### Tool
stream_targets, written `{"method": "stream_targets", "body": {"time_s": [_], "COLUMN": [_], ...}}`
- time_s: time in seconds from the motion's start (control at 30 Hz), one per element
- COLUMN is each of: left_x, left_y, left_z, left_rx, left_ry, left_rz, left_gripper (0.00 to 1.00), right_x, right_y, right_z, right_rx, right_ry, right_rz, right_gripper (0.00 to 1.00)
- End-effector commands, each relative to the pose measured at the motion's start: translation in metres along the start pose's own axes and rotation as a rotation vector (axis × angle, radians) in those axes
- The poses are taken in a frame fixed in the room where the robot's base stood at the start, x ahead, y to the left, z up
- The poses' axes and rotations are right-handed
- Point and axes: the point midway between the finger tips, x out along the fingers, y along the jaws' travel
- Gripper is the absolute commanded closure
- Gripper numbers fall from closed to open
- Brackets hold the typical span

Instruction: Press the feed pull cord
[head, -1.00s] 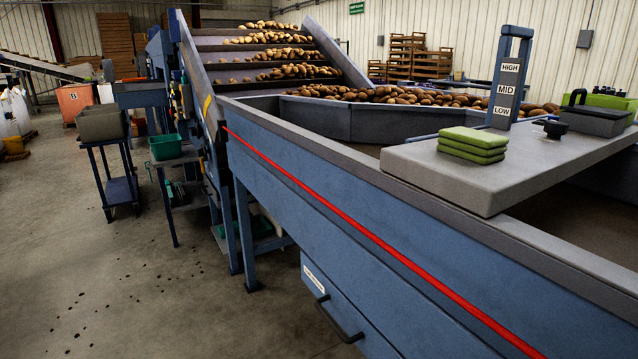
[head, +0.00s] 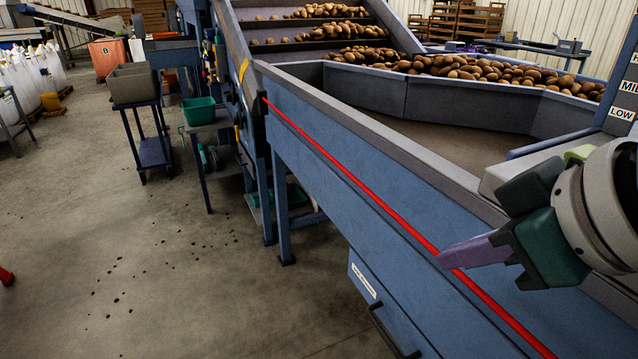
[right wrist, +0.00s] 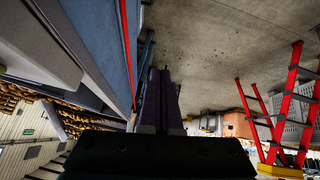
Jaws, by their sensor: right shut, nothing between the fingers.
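The feed pull cord (head: 352,196) is a taut red line along the blue side of the grader (head: 330,160). It also shows in the right wrist view (right wrist: 127,45) as a red line on the blue panel, left of the fingers. My right gripper (head: 442,262) comes in from the right in the head view, its purple fingers shut and empty. The fingertips overlap the cord in the head view; I cannot tell whether they touch it. In the right wrist view the shut fingers (right wrist: 160,80) point away, with a small space between them and the cord. My left gripper is not in view.
Potatoes (head: 460,68) lie on the grader's belt and hopper. A drawer with a black handle (head: 392,332) is below the cord. A cart with a grey bin (head: 136,84) and a green bin (head: 199,110) stand to the left. A red ladder (right wrist: 284,105) shows in the right wrist view.

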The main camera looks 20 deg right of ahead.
Motion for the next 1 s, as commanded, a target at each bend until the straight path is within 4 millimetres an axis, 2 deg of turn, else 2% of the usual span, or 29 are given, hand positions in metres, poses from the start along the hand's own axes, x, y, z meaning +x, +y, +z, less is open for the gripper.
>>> {"method": "stream_targets", "body": {"time_s": [0.1,0.33,0.77,0.87,1.0], "left_x": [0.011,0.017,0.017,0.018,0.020], "left_y": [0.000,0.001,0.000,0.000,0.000], "left_z": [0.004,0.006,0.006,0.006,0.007], "left_rx": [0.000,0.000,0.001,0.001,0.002], "left_ry": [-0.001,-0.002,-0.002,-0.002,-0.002], "left_rz": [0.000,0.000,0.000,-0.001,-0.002], "left_gripper": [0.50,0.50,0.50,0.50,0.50], "right_x": [0.006,0.005,0.004,0.010,0.030], "right_y": [0.026,0.055,0.059,0.059,0.061], "right_z": [-0.021,-0.043,-0.046,-0.046,-0.048], "right_rx": [-0.003,0.029,0.037,0.038,0.040], "right_ry": [0.056,0.107,0.111,0.112,0.111], "right_rz": [0.045,0.091,0.095,0.095,0.095], "right_gripper": [1.00,1.00,1.00,1.00,1.00]}}
